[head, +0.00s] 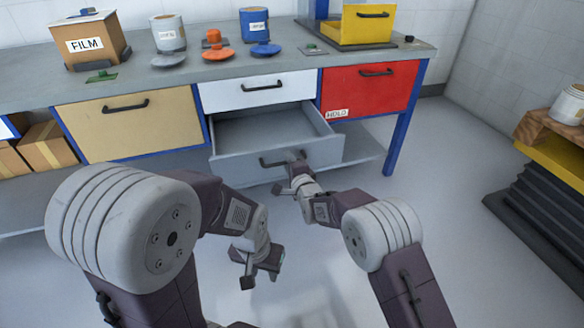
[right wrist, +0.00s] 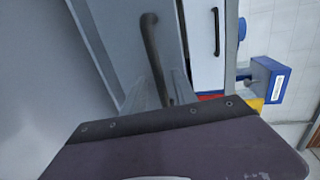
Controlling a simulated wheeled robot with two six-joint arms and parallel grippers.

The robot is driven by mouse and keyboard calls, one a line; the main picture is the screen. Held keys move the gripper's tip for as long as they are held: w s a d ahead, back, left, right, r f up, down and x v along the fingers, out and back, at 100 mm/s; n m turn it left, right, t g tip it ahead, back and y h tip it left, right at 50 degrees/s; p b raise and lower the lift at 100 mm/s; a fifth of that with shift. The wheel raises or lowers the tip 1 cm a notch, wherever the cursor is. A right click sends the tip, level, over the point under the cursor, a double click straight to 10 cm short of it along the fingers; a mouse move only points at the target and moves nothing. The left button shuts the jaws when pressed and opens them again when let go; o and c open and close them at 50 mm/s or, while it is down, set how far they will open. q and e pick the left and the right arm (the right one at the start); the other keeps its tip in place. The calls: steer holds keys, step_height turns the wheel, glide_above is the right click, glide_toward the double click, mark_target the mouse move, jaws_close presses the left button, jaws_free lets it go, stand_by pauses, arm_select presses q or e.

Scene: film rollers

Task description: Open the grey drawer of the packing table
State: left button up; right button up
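The grey drawer (head: 228,166) of the packing table (head: 190,80) stands pulled well out below the white drawer, and its empty inside shows. Its black bar handle (head: 270,162) is on the front panel; it also shows in the right wrist view (right wrist: 151,45). My right gripper (head: 292,178) is at the right part of this handle. In the right wrist view its two fingers lie on either side of the bar and appear closed on it. My left gripper (head: 261,278) hangs low over the floor, away from the table, with its fingers apart and empty.
Beige (head: 130,125), white (head: 255,90) and red (head: 368,88) drawers are shut around it. A FILM box (head: 88,42), pots and a yellow bin (head: 362,26) stand on top. A black-and-yellow stand (head: 545,190) is at right. Floor between is clear.

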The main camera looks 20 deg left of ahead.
steer(key=p+v, duration=0.3)
steer(key=v, duration=0.5)
steer(key=shift+s, duration=0.15)
steer(key=shift+d+r, duration=0.1)
steer(key=shift+r, duration=0.05)
